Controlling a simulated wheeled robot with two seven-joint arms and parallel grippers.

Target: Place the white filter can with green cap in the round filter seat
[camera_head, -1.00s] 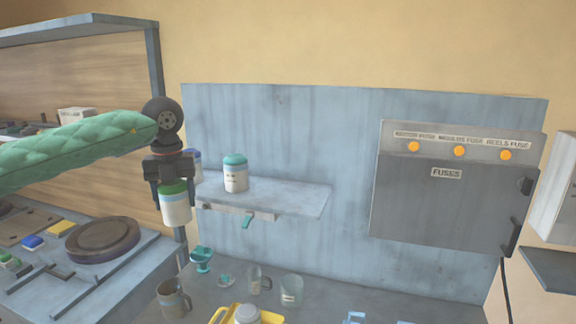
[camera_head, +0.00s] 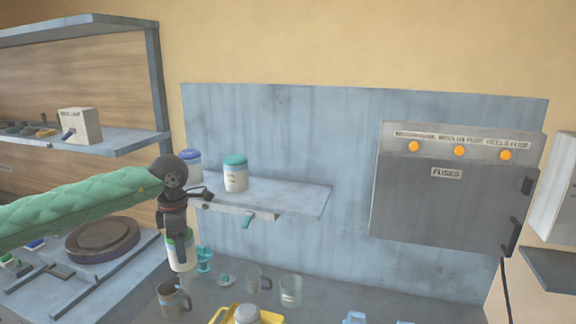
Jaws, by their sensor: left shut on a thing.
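My left gripper (camera_head: 177,238) is shut on the white filter can (camera_head: 181,261). The can hangs below the gripper, and its green cap is mostly hidden by the fingers. The held can is in front of the blue back panel's left edge, to the right of the left bench. I cannot tell for certain which thing is the round filter seat; a dark round plate (camera_head: 102,240) lies on the left bench. My right gripper is not in view.
A teal-capped jar (camera_head: 236,174) and a blue-capped jar (camera_head: 188,166) stand on the wall shelf (camera_head: 290,196). Below are a mug (camera_head: 173,299), a glass (camera_head: 291,290), a teal cup (camera_head: 204,259) and a yellow tray (camera_head: 272,317). A grey fuse box (camera_head: 445,195) is at right.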

